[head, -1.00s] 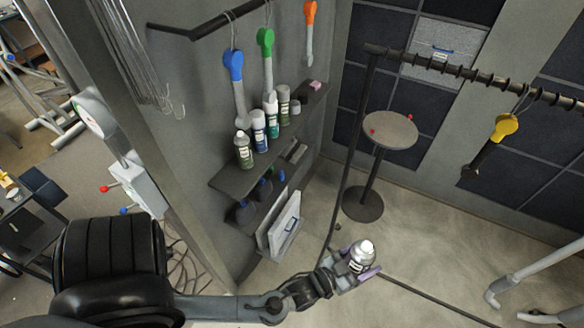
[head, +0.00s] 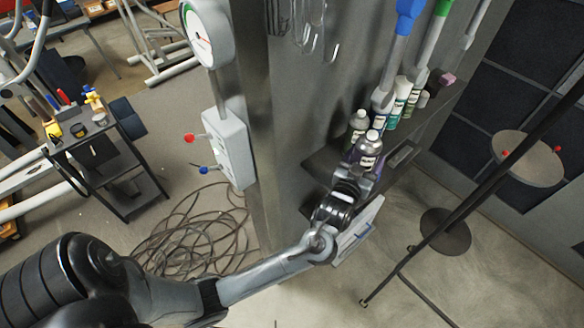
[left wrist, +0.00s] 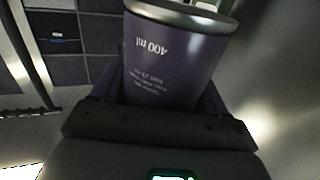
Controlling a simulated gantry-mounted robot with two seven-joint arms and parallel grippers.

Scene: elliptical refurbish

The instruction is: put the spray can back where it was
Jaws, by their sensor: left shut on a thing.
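My left gripper (head: 362,172) is shut on a spray can (head: 368,148) with a purple body and a pale metal top. In the head view the can is upright, in front of the upper wall shelf (head: 322,163) and close to the bottles standing there. I cannot tell whether it touches the shelf. In the left wrist view the can (left wrist: 172,60) fills the middle between the fingers, its printed label facing the camera. My right gripper does not show.
A grey-capped bottle (head: 358,122) stands on the shelf just left of the can. White-capped bottles (head: 404,90) and a pink block (head: 447,78) are further along. Hanging tools with blue (head: 408,14) and green handles hang above. A round stool (head: 527,158) and dark pole are at right.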

